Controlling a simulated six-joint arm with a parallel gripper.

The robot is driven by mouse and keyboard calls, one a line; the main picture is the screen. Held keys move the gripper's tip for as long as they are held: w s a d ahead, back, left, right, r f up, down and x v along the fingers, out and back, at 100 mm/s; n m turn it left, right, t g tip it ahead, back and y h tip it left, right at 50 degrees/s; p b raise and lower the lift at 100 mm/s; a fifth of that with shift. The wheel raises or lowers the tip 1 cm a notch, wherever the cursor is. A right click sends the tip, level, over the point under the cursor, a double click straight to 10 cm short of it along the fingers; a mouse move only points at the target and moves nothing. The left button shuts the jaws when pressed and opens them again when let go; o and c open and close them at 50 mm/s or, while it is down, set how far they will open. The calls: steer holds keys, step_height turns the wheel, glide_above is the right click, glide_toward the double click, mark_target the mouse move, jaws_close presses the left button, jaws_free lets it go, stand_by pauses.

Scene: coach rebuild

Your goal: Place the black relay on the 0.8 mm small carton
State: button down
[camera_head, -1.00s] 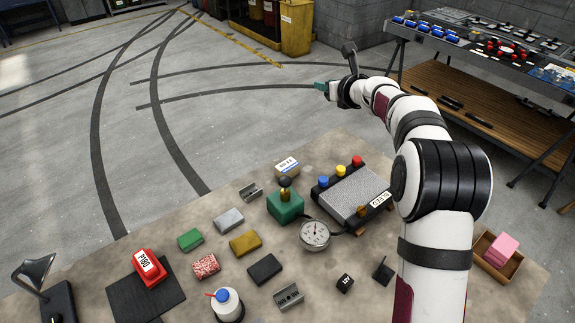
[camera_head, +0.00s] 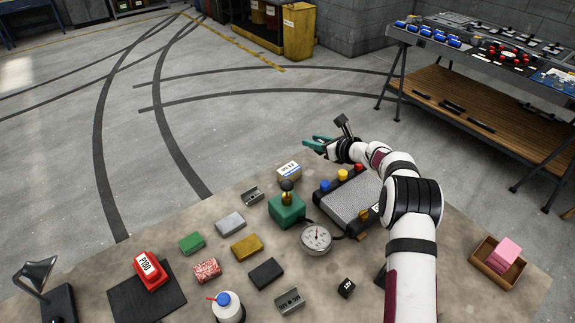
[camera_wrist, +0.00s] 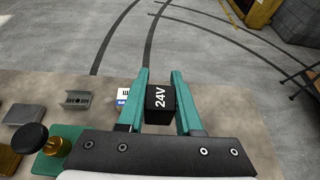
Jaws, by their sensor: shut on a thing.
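My gripper (camera_wrist: 159,98) is shut on the black relay (camera_wrist: 160,97), a dark block marked 24V, held between the two teal fingers in the wrist view. In the head view my gripper (camera_head: 320,144) is in the air past the table's far edge, where the relay cannot be made out. The small carton (camera_head: 289,171), tan with a white and blue label, sits near the far edge of the table, below and left of my gripper in the picture. In the wrist view the carton (camera_wrist: 122,96) is partly hidden behind the left finger; its label is too small to read.
A green block with a knob (camera_head: 287,208), a grey ribbed box with coloured knobs (camera_head: 346,200) and a dial gauge (camera_head: 316,238) stand near the carton. A metal bracket (camera_head: 253,195) lies left of it. Another small dark block (camera_head: 346,288) lies at the front.

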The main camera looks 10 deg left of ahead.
steer(key=a+f, duration=0.1)
steer(key=a, duration=0.2)
steer(key=w+a+f, duration=0.1)
steer(key=a+f, duration=0.1)
steer(key=w+a+f, duration=0.1)
steer(key=a+f, duration=0.1)
steer(key=a, duration=0.1)
steer(key=shift+a+f, duration=0.2)
steer(key=shift+a, duration=0.15)
steer(key=shift+w+a+f, duration=0.1)
steer(key=shift+a+f, duration=0.05)
steer(key=shift+f, duration=0.9)
steer(key=shift+a+f, duration=0.1)
steer(key=shift+f, duration=0.95)
steer(key=shift+f, duration=0.1)
steer(key=c, duration=0.6)
jaws_free()
